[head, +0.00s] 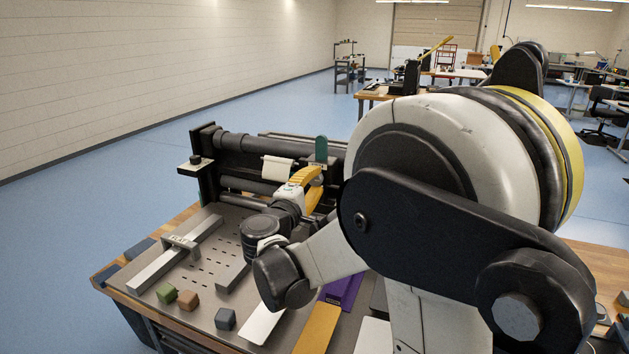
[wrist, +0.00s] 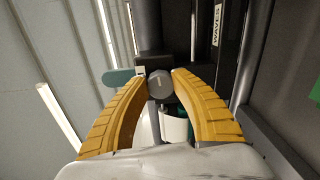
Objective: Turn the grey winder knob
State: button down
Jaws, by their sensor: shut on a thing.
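The grey winder knob (wrist: 160,88) is a short round knob near the middle of the wrist view, with a light mark on its face. My gripper (wrist: 160,78) has its two yellow fingers on either side of the knob, tips closed on it. In the head view my gripper (head: 307,182) is at the right end of the dark press (head: 232,146); there the knob is hidden behind the fingers and arm. A teal tab (wrist: 118,77) sticks out beside the left fingertip; a green upright piece (head: 321,148) stands just behind the gripper in the head view.
A white roll (wrist: 174,122) sits close below the knob, between the fingers. Dark bars and a "WAVES" label (wrist: 217,25) are at the right. Green (head: 167,293), brown (head: 188,300) and blue-grey (head: 225,319) blocks lie on the grey plate (head: 205,257). My arm covers the bench's right side.

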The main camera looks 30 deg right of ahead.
jog(key=m, duration=0.7)
dwell(0.6)
jog(key=c, duration=1)
grip_release()
jog(key=shift+f, duration=0.1)
jog(key=v, duration=1.2)
jog(key=shift+d, duration=0.1)
